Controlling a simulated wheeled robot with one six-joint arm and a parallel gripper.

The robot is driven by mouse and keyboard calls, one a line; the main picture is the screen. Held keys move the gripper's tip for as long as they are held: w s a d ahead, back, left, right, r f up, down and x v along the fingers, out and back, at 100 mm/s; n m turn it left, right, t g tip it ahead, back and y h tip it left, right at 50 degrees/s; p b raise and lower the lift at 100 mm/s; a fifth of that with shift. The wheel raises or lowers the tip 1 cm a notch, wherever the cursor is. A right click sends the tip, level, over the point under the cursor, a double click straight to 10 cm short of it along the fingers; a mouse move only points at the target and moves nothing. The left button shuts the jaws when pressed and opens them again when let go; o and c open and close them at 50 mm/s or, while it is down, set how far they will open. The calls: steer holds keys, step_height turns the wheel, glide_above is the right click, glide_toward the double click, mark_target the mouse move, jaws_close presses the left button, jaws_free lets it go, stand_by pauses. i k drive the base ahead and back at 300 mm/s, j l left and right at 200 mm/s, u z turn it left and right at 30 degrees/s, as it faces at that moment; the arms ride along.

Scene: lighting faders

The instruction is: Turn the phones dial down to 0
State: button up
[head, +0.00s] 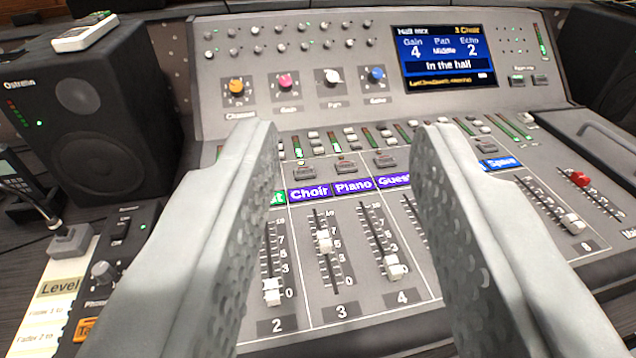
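The phones dial is a small grey knob (103,271) on a dark box (125,235) at the lower left. The lettering below it is partly hidden by my left finger, and its setting is too small to read. My gripper (346,140) is open and empty, its two grey fingers wide apart over the mixing desk. The dial lies to the left of my left finger, apart from it.
The mixing desk (330,120) has coloured knobs, several faders and a lit screen (444,57). A black speaker (90,120) with a white device (84,32) on top stands at left. A paper note (50,310) and a microphone base (70,240) lie beside the box.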

mark_target(102, 272)
steer(key=j+u, duration=0.1)
steer(key=u, duration=0.9)
steer(key=k+j, duration=0.05)
